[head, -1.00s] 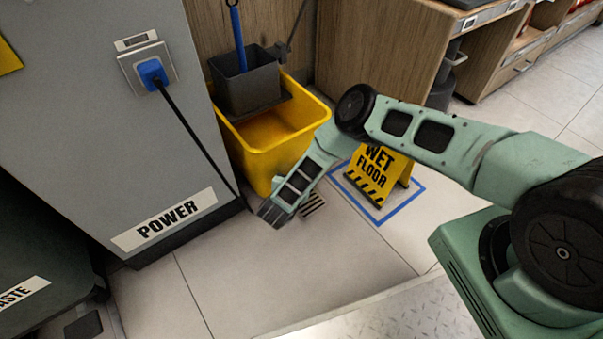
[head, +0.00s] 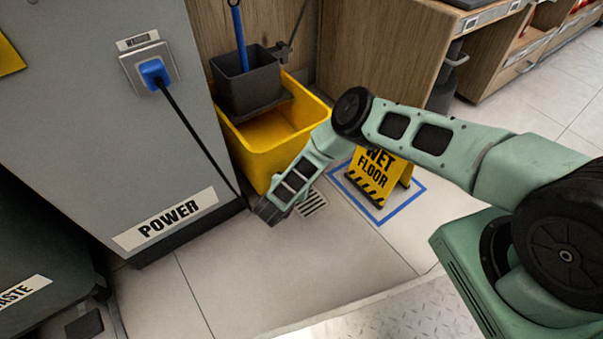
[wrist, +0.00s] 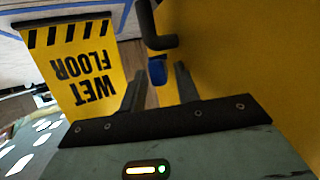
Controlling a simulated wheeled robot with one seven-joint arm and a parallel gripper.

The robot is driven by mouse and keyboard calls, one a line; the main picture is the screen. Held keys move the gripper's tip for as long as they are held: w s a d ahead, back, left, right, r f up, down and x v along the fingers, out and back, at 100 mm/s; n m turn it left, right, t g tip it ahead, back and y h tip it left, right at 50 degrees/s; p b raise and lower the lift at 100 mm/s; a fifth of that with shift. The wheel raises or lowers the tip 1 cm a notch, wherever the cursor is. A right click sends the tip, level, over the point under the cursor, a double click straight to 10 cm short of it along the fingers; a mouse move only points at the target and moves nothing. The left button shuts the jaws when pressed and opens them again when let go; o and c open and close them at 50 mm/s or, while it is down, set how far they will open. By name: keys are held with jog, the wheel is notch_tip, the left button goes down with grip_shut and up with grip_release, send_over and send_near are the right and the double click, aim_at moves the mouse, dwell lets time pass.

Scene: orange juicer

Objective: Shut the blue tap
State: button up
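The blue tap (wrist: 157,70) shows in the wrist view as a small blue piece below a black elbow pipe (wrist: 158,38), beside the yellow wall of the mop bucket. My gripper (wrist: 160,78) is open. Its two dark fingers stand apart, one on each side of the blue tap in the picture. I cannot tell whether either finger touches it. In the head view the yellow bucket (head: 258,160) stands against the wooden panel, with the end of my arm low in front of it. The tap is hidden there.
A yellow wet floor sign (head: 376,172) stands inside a blue floor outline, right of my forearm; it also shows in the wrist view (wrist: 80,65). A floor drain (head: 311,203) lies near my wrist. A grey power cabinet (head: 110,130) with a cable (head: 195,140) stands left.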

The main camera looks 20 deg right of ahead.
jog(key=shift+n+y, duration=0.3)
jog(key=shift+s+d+f+n+t+y+b, duration=0.15)
jog(key=shift+n+t+y+b, duration=0.25)
jog(key=shift+n+y, duration=0.2)
jog(key=shift+w+d+n+t+y+b, duration=0.1)
jog(key=shift+n+t+y+b, duration=0.15)
jog(key=shift+n+t+y, duration=0.3)
jog(key=s+d+r+n+y+b, duration=0.1)
jog(key=s+d+r+n+y, duration=0.3)
jog(key=s, duration=0.4)
jog(key=s+d+r+n+y+b, duration=0.1)
jog(key=s+d+r+n+y, duration=0.15)
jog(key=s+n+y, duration=0.35)
jog(key=a+r+n+g+y+p, duration=0.1)
jog(key=a+r+n+g+p, duration=0.1)
jog(key=r+p, duration=0.6)
jog(key=a+r+n+g+y+p, duration=0.1)
jog(key=a+r+g+p, duration=0.3)
jog(key=r, duration=1.3)
jog(key=n+p, duration=0.1)
jog(key=p, duration=0.3)
jog(key=shift+a+r, duration=0.25)
jog(key=shift+a, duration=0.1)
jog(key=shift+w, duration=0.1)
